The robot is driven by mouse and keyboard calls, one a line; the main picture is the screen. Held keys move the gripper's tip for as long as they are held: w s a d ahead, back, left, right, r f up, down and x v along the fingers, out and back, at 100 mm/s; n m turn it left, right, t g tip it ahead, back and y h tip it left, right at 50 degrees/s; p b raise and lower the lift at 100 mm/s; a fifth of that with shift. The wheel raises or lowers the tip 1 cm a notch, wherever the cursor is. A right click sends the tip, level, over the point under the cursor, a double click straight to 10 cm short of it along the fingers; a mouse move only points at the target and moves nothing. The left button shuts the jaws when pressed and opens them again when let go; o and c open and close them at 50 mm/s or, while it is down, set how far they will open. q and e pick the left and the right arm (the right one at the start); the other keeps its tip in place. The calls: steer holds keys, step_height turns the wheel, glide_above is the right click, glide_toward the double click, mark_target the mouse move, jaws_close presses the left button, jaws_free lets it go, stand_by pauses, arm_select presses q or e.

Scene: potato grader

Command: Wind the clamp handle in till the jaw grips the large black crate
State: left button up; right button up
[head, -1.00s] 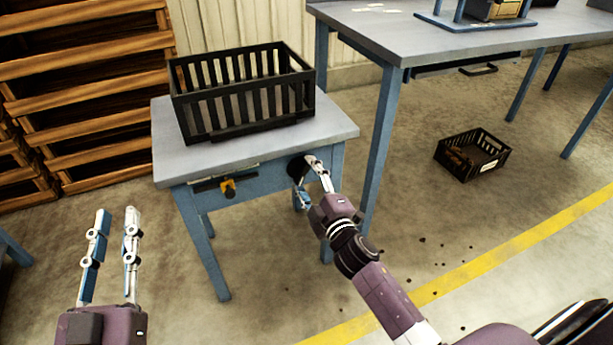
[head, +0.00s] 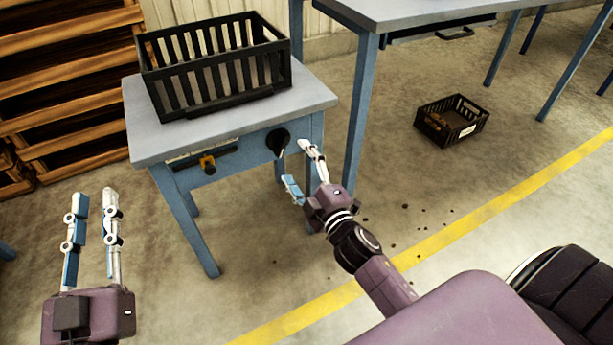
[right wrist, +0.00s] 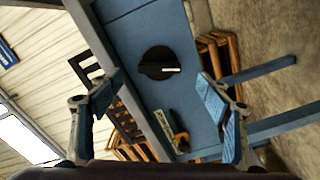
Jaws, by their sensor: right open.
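The large black crate (head: 215,72) stands upright on the small blue-legged table (head: 300,98). A round black knob (head: 278,141) sits on the table's front apron. In the right wrist view the knob (right wrist: 155,62) carries a pale pointer mark. Left of it on the apron is a dark bar with a yellow-orange piece (head: 207,163). I cannot tell which of these is the clamp handle, and no jaw on the crate is clear. My right gripper (head: 301,168) is open and empty, in front of the knob and apart from it. My left gripper (head: 95,196) is open and empty at lower left.
A larger blue-legged table (head: 400,14) stands to the right. A small black crate (head: 452,121) with brown contents lies on the floor. Wooden pallets (head: 65,75) are stacked at the left. The floor before the small table is mostly clear, with dark crumbs near the yellow line.

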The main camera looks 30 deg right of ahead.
steer(key=shift+s, duration=2.7)
